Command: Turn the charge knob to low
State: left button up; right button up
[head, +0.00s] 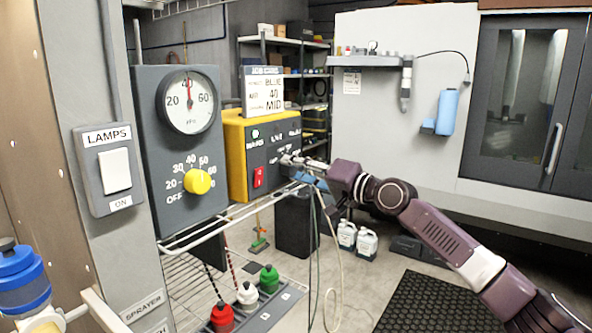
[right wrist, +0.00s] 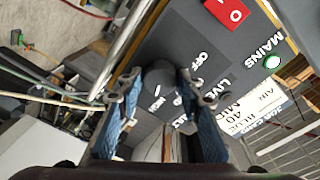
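The charge knob (right wrist: 160,76) is a dark round knob on the grey face of the yellow-sided control box (head: 236,133). In the right wrist view it stands between the two blue fingers of my right gripper (right wrist: 157,88). The fingers are spread to either side of it, and narrow gaps seem to show. OFF is printed near the right finger; other small labels by the knob are partly hidden. In the head view my right gripper (head: 303,170) reaches the box's lower right face and hides the knob. My left gripper is not in view.
A red mains switch (head: 259,177) and a lit green lamp (head: 255,134) are on the same face. A job card (head: 263,90) stands on top. A yellow air knob (head: 198,181) and gauge (head: 188,101) are left. A wire rack (head: 215,225) runs below.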

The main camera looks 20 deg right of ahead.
jog(key=c, duration=0.7)
jog(key=shift+o, duration=0.2)
jog(key=shift+f+n+b, duration=0.3)
jog(key=shift+n+b, duration=0.2)
jog(key=shift+b, duration=0.45)
jog(key=n+b, duration=0.4)
jog(key=shift+a+f+y+b, duration=0.1)
jog(key=shift+y+b, duration=0.2)
jog(key=shift+b, duration=0.1)
jog(key=shift+n+b, duration=0.8)
jog(key=shift+n, duration=0.3)
jog(key=n+b, duration=0.3)
jog(key=n, duration=0.3)
jog(key=shift+y+b, duration=0.3)
jog(key=shift+b, duration=0.05)
jog(key=n+b, duration=0.1)
jog(key=n, duration=0.1)
jog(key=shift+n+y, duration=0.3)
pick_arm(q)
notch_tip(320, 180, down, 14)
jog(key=b, duration=0.1)
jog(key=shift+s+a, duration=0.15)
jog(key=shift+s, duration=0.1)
pick_arm(e)
jog(key=shift+n, duration=1.7)
